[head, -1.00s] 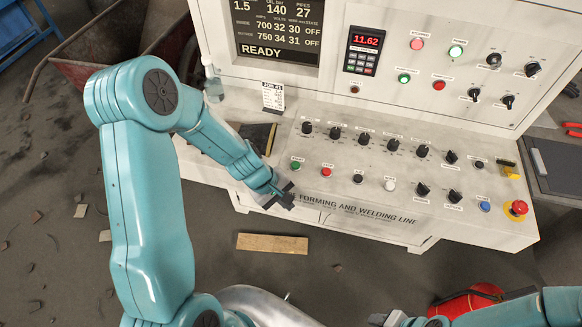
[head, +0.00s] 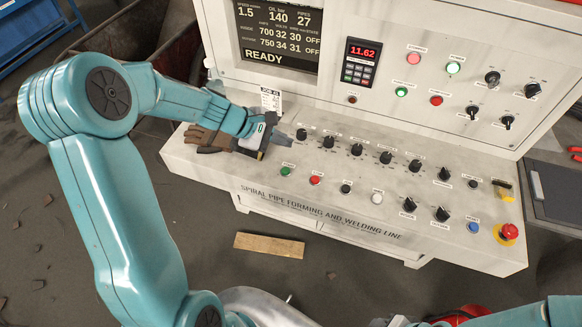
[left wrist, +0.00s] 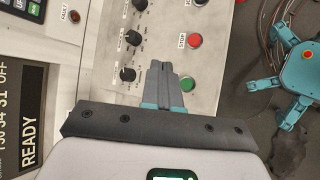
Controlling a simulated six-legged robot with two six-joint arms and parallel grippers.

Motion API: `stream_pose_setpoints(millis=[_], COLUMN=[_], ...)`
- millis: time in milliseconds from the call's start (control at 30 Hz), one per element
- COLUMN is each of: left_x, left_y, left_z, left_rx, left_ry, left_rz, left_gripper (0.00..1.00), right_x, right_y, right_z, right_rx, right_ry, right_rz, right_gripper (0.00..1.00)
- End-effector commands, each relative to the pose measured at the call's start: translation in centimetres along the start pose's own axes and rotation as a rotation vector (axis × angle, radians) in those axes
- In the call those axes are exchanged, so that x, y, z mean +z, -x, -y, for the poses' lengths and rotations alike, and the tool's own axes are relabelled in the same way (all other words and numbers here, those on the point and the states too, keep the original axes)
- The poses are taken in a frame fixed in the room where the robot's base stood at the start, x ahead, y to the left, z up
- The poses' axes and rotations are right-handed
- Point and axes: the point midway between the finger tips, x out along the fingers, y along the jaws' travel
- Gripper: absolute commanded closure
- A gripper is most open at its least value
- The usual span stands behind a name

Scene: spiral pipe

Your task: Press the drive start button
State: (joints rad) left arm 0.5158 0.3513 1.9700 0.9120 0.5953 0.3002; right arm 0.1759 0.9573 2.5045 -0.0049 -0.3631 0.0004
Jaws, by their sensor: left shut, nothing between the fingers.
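The drive start button is probably the green button (head: 285,171) at the left end of the console's lower row; its label is too small to read here. It also shows in the left wrist view (left wrist: 187,84), just right of my fingertips, next to a red button (left wrist: 194,41) labelled STOP. My left gripper (head: 283,137) is shut and empty. It is over the left part of the console, behind the green button and beside the first black knob. I cannot tell its height above the surface. A grey part at the bottom edge may be my right gripper (head: 390,321).
Several black knobs (head: 329,142) stand along the console. A red emergency stop (head: 509,231) is at the right. The display (head: 278,32) reads READY.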

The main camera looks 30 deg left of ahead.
Motion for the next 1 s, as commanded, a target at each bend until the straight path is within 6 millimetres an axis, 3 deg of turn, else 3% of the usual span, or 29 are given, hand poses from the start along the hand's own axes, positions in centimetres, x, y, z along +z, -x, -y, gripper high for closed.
stream_pose_setpoints(millis=[467, 1000], left_x=[-0.5, -3.9], left_y=[0.1, -5.2], left_z=[0.7, 4.1], left_rx=[0.002, 0.001], left_ry=[0.003, 0.003], left_rz=[-0.001, 0.000], left_gripper=[1.00, 1.00], right_x=[0.0, -0.1], right_y=[-0.5, -5.9], right_z=[-0.2, -2.1], right_rx=[0.000, 0.000], right_ry=[0.000, 0.000], right_rz=[0.001, 0.001], right_gripper=[0.57, 0.57])
